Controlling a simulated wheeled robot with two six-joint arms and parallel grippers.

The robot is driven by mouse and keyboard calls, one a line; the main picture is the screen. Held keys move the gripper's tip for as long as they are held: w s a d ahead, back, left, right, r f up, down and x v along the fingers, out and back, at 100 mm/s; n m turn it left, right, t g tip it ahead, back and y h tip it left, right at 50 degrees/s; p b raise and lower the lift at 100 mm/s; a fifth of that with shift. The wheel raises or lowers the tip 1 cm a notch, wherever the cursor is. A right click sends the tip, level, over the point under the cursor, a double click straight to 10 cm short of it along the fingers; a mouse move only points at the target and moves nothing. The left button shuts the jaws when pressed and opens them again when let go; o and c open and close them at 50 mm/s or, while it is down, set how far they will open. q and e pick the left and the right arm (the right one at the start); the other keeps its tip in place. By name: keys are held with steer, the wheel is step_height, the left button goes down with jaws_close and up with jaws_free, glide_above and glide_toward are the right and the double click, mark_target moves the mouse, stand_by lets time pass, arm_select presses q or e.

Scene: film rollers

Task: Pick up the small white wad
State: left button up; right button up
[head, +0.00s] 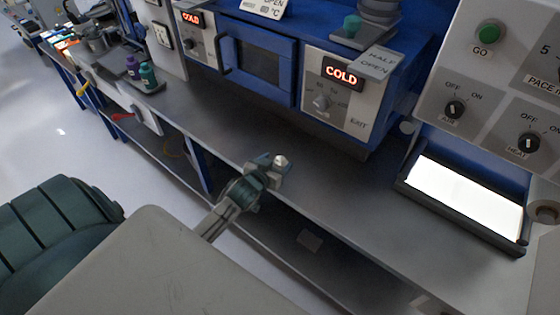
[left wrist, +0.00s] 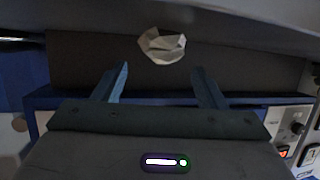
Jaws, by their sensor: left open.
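The small white wad (left wrist: 162,46) is crumpled and pale, and in the left wrist view it sits just beyond the fingertips, roughly centred between them. In the head view the wad (head: 281,160) shows at the tip of my left gripper (head: 268,170), over the front part of the grey bench. My left gripper also shows in the left wrist view (left wrist: 161,77), with its two fingers apart and nothing between them. I cannot tell whether a finger touches the wad. My right gripper is not in view.
The grey bench (head: 330,200) is mostly clear around the gripper. A blue machine (head: 262,62) with COLD displays stands behind. A bright lit panel in a dark frame (head: 467,197) lies to the right. Purple and green bottles (head: 147,76) stand at left.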

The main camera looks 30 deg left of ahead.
mark_target(280, 159)
arm_select(q)
steer(key=shift+p+x, duration=0.4)
steer(key=shift+x, duration=1.35)
steer(key=shift+s, duration=0.1)
steer(key=c, duration=1)
